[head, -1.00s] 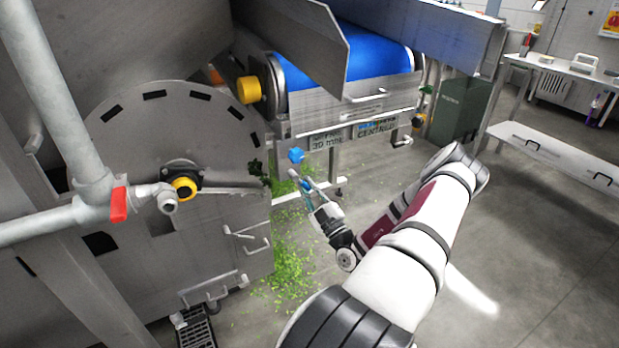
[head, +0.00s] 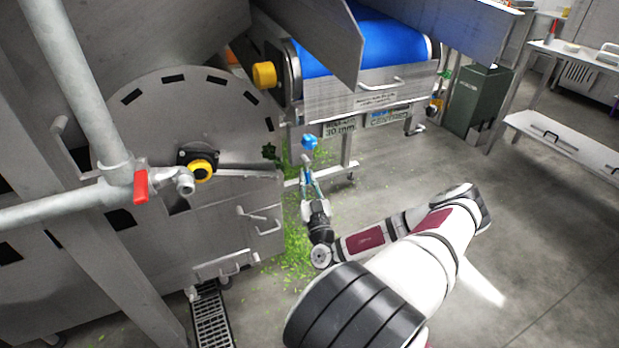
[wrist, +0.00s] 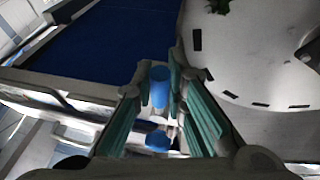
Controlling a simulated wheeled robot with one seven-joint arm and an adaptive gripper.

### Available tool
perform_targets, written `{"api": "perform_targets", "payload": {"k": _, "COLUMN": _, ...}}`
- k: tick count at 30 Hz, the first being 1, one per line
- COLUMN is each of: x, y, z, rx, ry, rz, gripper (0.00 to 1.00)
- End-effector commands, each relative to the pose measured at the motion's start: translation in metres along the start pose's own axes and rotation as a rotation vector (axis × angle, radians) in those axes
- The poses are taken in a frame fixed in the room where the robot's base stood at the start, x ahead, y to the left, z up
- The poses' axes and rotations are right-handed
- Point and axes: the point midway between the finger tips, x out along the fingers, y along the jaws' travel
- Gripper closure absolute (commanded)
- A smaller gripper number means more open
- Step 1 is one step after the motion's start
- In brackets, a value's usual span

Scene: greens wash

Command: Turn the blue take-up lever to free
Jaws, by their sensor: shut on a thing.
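The blue take-up lever (head: 309,142) shows below the front end of the blue-belted conveyor in the head view. In the wrist view its blue cylinder (wrist: 160,88) stands between my fingertips, and a second blue rounded piece (wrist: 158,141) shows nearer the palm. My gripper (head: 306,163) reaches up to the lever from below. In the wrist view my gripper (wrist: 161,80) has its fingers on both sides of the blue cylinder, shut on it. The lever's pivot and any position mark beside it cannot be made out.
Signs reading "30 mm" and "CENTRED" (head: 389,116) hang under the conveyor (head: 367,93). Green scraps (head: 296,255) litter the floor. Open floor lies right.

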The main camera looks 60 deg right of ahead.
Motion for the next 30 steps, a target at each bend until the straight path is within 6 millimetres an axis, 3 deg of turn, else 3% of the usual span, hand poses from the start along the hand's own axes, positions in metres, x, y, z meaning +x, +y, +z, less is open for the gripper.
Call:
{"api": "perform_targets", "payload": {"k": 15, "x": -0.0011, "y": -0.0008, "z": 0.0013, "rx": 0.019, "ry": -0.008, "rz": 0.008, "gripper": 1.0}}
{"api": "perform_targets", "payload": {"k": 16, "x": -0.0012, "y": -0.0009, "z": 0.0013, "rx": 0.019, "ry": -0.008, "rz": 0.008, "gripper": 0.8}}
{"api": "perform_targets", "payload": {"k": 18, "x": -0.0011, "y": -0.0009, "z": 0.0011, "rx": 0.018, "ry": -0.007, "rz": 0.008, "gripper": 0.66}}
{"api": "perform_targets", "payload": {"k": 30, "x": -0.0066, "y": -0.0006, "z": 0.0008, "rx": 0.017, "ry": -0.006, "rz": 0.008, "gripper": 0.66}}
